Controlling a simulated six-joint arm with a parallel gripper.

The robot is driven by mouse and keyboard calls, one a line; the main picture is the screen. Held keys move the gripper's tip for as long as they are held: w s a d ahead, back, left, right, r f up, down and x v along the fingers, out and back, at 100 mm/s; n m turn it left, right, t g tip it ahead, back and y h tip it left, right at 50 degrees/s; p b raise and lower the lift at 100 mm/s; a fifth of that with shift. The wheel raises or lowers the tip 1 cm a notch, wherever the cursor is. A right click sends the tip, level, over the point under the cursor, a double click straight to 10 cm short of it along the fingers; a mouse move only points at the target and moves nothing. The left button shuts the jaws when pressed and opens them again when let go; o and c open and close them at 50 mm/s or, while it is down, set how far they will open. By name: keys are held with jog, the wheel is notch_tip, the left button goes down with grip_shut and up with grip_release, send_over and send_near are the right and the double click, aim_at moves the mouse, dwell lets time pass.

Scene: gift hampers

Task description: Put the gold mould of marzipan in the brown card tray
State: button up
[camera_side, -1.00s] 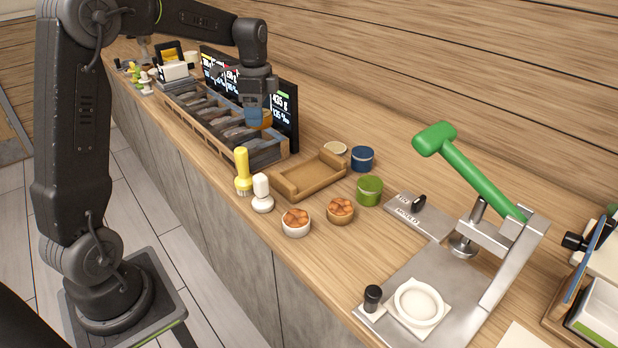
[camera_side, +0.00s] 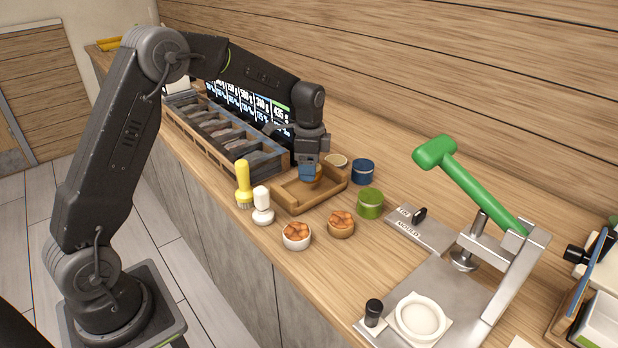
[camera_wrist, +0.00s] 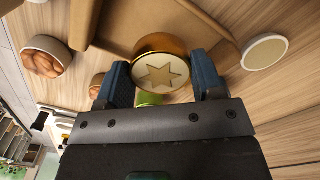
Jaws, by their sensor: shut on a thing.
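The gold mould of marzipan (camera_wrist: 160,72) is a round gold-rimmed piece with a star on its pale face in the wrist view. My gripper (camera_wrist: 162,82) is shut on it, with a blue finger on each side. In the side view the mould (camera_side: 313,181) shows partly behind my gripper (camera_side: 308,172), over the brown card tray (camera_side: 292,207). The tray is a shallow open box on the counter; its wall also shows in the wrist view (camera_wrist: 82,22). I cannot tell whether the mould touches the tray floor.
A yellow brush (camera_side: 243,185) and a white-handled stamp (camera_side: 262,206) stand left of the tray. Bowls of brown pieces, white (camera_side: 296,236) and tan (camera_side: 341,224), are in front. Green (camera_side: 370,203) and blue (camera_side: 362,171) tins stand right. A slotted rack (camera_side: 225,140) is behind left.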

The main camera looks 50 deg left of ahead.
jog(key=shift+f, duration=1.85)
jog(key=shift+f, duration=0.2)
jog(key=o, duration=0.7)
jog(key=shift+c, duration=0.2)
